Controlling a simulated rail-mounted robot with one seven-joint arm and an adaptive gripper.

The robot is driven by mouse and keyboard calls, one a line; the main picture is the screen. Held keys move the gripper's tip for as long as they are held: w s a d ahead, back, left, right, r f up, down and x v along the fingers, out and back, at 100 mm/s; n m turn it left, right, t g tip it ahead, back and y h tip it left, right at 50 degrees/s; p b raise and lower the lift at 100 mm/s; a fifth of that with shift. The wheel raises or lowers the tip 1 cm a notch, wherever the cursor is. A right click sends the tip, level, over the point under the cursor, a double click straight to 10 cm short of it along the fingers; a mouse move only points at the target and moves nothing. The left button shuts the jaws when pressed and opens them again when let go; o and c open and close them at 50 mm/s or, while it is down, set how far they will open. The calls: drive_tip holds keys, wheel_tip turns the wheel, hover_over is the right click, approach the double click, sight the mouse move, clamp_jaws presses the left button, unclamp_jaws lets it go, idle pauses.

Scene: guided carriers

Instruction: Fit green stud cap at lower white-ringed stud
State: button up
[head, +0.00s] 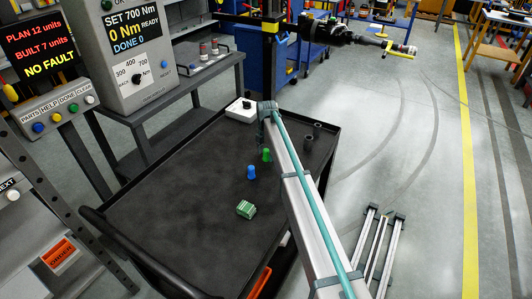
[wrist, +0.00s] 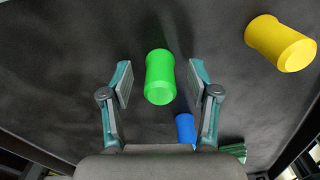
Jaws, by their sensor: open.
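The green stud cap (wrist: 159,78) stands out in the wrist view, a bright green cylinder with a wider end. My gripper (wrist: 160,88) is open, with one finger on each side of the cap and a visible gap to each. I cannot tell how far above the cart top the fingers are. In the head view the green cap (head: 267,155) is on the dark cart top, close to the long grey and teal beam. No white-ringed stud can be made out in either view.
A blue cap (head: 252,172) and a green ridged block (head: 245,209) are nearby on the cart (head: 165,205). A yellow cap (wrist: 280,44) is at upper right in the wrist view. A white box (head: 240,111) and dark cylinders (head: 313,131) sit farther back. The cart's left side is clear.

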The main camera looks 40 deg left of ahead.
drive_tip(key=c, duration=0.9)
drive_tip(key=shift+r, duration=0.15)
drive_tip(key=shift+c, duration=0.2)
drive_tip(key=shift+r+b, duration=0.3)
drive_tip(key=shift+r, duration=0.2)
drive_tip(key=s+d+r+b, duration=0.5)
drive_tip(key=s+d+r, duration=0.4)
drive_tip(key=d+r, duration=0.1)
drive_tip(key=shift+s+d+r, duration=0.15)
drive_tip(key=shift+d+r, duration=0.1)
drive_tip(key=shift+r, duration=0.65)
